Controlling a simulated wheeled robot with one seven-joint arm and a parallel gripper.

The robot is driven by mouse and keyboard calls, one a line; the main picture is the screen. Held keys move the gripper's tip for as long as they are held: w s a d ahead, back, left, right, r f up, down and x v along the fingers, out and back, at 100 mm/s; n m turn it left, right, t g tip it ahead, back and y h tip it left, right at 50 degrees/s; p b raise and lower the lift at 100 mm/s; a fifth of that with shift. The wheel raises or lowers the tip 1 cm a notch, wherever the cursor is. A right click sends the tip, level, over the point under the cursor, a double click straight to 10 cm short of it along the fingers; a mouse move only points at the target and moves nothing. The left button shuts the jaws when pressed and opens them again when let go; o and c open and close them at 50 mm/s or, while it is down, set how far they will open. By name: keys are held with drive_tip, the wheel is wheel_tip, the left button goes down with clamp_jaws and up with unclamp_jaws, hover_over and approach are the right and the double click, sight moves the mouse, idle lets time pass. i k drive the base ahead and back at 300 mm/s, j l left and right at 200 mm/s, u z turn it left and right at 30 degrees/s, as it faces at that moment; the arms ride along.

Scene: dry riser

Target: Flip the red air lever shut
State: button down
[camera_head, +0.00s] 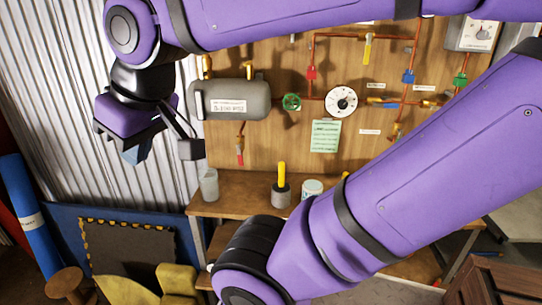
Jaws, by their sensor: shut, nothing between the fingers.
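A lever with a red end (240,157) hangs straight down from a copper fitting under the grey tank (232,100) on the wooden board. A small red valve body (311,73) sits on the copper pipe farther right; whether it has a lever cannot be made out. My gripper (189,149) is shut and empty, at the left in front of the corrugated wall. Its fingertips are left of the hanging red-ended lever, at about its height in the picture, with a gap between them. Depth between them is hard to judge.
A green handwheel (291,102), a round gauge (341,101) and a yellow lever (367,48) are on the board. A shelf (235,190) below carries a grey cup (208,185) and a pot with a yellow handle (281,185). My arm covers the lower right.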

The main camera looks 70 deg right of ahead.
sight(239, 158)
drive_tip(key=z, duration=1.5)
